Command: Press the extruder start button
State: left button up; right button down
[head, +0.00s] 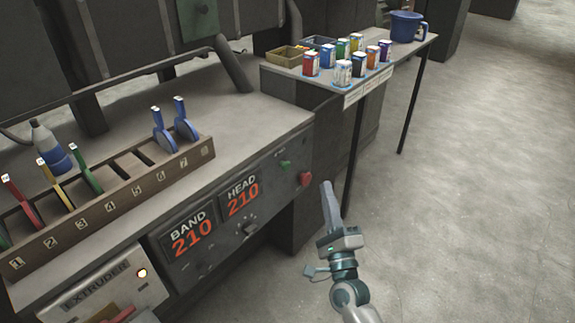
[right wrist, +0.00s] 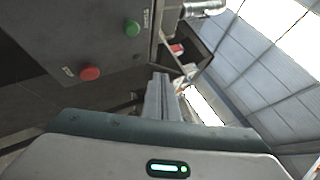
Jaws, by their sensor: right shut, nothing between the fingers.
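A green button (head: 285,164) sits on the right end of the dark machine front, beside the 210 displays. A red button (head: 305,179) is just right of and below it. In the right wrist view the green button (right wrist: 132,28) is upper left of the fingers and the red button (right wrist: 90,72) is left of them. My right gripper (head: 326,188) is shut and empty, to the right of the red button and apart from both buttons in the picture. Its fingers (right wrist: 160,80) also show in the right wrist view. My left gripper is not in view.
A panel marked EXTRUDER (head: 97,286) with a lit lamp (head: 142,272) is at lower left. Open floor lies right.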

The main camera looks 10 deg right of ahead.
aim_at(284, 166)
jog(key=shift+w+a, duration=0.1)
jog(key=shift+w, duration=0.1)
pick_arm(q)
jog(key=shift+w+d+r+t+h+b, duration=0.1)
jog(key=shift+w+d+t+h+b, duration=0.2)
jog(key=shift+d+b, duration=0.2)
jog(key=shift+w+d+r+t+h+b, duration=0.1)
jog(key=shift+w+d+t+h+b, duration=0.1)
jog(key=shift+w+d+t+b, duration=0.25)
pick_arm(e)
jog(key=w+a, duration=0.5)
jog(key=w, duration=0.1)
jog(key=shift+w+a, duration=0.15)
jog(key=shift+w, duration=0.2)
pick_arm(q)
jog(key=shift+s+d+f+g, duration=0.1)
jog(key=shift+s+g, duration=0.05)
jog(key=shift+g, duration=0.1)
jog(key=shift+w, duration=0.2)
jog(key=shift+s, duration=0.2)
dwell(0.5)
pick_arm(e)
jog(key=shift+w+a, duration=0.1)
jog(key=shift+w+a, duration=0.15)
jog(key=shift+w, duration=0.1)
